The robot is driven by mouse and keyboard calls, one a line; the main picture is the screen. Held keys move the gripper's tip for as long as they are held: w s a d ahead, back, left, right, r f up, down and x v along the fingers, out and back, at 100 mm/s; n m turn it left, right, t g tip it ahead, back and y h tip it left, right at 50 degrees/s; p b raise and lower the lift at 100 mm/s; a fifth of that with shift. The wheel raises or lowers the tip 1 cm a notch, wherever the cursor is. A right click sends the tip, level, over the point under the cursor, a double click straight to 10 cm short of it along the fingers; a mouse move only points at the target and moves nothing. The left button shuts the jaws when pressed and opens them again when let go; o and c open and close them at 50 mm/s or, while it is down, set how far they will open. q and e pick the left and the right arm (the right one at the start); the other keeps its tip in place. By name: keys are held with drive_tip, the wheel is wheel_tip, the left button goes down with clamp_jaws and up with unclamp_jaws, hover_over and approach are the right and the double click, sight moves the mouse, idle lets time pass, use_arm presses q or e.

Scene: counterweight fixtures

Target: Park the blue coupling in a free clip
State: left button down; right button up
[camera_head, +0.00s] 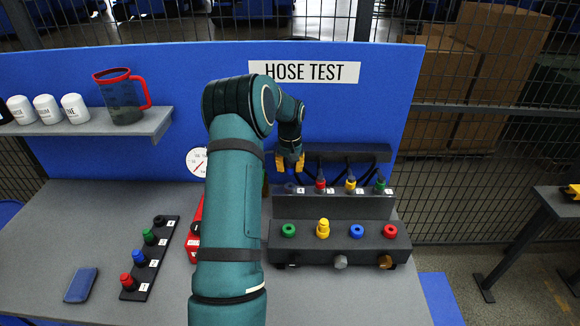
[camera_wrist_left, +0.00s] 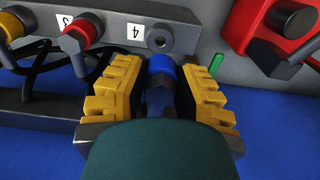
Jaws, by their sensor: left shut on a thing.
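My left gripper (camera_head: 290,160) reaches down behind the grey clip rack (camera_head: 340,208), at its left end. In the left wrist view the yellow-fingered gripper (camera_wrist_left: 158,88) is shut on the blue coupling (camera_wrist_left: 160,72). The coupling's nose is right at the round grey clip marked 4 (camera_wrist_left: 160,38); I cannot tell whether it is seated. In the head view the coupling is mostly hidden. The other clips hold a red coupling (camera_head: 320,185), a yellow coupling (camera_head: 350,186) and a green coupling (camera_head: 380,186). My right gripper is not in view.
A manifold (camera_head: 310,257) with green, yellow, blue and red ports stands in front. A shelf (camera_head: 90,127) holds a jug (camera_head: 122,97). Dark hoses run behind the rack.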

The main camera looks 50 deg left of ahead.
sight(290, 174)
use_arm(q)
drive_tip(key=shift+f, duration=0.2)
idle(0.4)
drive_tip(key=shift+f+b, duration=0.9)
drive_tip(key=shift+f, duration=0.45)
drive_tip(key=shift+f, duration=0.1)
drive_tip(key=shift+f+b, duration=0.45)
drive_tip(key=shift+f, duration=0.25)
drive_tip(key=shift+f, duration=0.15)
drive_tip(key=shift+f+b, duration=0.4)
drive_tip(key=shift+f, duration=0.1)
drive_tip(key=shift+d+f, duration=0.1)
drive_tip(key=shift+f, duration=0.1)
idle(0.6)
